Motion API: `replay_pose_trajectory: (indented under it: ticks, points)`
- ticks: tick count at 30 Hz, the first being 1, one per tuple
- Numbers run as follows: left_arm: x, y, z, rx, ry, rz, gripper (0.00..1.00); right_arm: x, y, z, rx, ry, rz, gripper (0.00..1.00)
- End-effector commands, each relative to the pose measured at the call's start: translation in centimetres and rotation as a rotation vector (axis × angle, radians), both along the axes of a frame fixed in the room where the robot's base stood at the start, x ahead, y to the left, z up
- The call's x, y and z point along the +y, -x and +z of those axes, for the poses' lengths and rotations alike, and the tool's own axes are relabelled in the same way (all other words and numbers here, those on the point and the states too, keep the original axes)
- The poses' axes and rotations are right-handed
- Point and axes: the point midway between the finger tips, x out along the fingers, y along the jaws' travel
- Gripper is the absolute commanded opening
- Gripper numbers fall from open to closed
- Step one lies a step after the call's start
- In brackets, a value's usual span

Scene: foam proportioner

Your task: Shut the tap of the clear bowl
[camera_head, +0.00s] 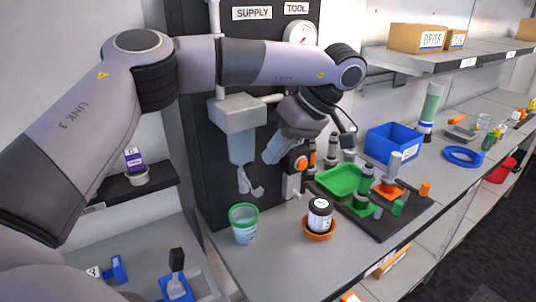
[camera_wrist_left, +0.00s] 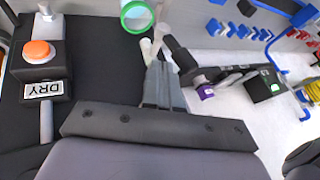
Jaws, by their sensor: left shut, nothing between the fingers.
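The clear bowl (camera_head: 242,149) hangs under a grey block on the dark panel in the head view. Its pale tap (camera_head: 250,183) sticks out at the bottom, above a green-rimmed cup (camera_head: 243,224). My left gripper (camera_head: 270,156) is just right of the bowl, shut and empty, pointing down and left. In the left wrist view the shut fingers (camera_wrist_left: 159,66) end close to a pale lever-like part (camera_wrist_left: 148,47), with the green-rimmed cup (camera_wrist_left: 137,15) beyond. I cannot tell whether the fingers touch that part. My right gripper is not in view.
A white jar (camera_head: 319,214) in an orange dish and a green tray (camera_head: 342,179) occupy the counter. A purple-labelled bottle (camera_head: 134,159) sits left.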

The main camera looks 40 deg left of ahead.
Motion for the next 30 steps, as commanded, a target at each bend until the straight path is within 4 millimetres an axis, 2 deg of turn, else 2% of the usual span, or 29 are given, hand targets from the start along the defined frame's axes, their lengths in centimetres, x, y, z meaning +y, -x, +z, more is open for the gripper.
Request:
replay_pose_trajectory:
  ticks: [11, 23, 30]
  points:
    - [0.6, 1.6, -0.4, -0.001, 0.001, 0.0, 0.0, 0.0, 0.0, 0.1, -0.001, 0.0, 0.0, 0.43]
    - [0.7, 1.6, -0.4, -0.004, 0.003, 0.001, 0.0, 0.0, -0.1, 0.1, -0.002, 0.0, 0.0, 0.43]
    - [0.8, 1.0, -0.5, -0.068, 0.03, 0.002, 0.0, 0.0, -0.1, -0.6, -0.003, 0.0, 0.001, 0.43]
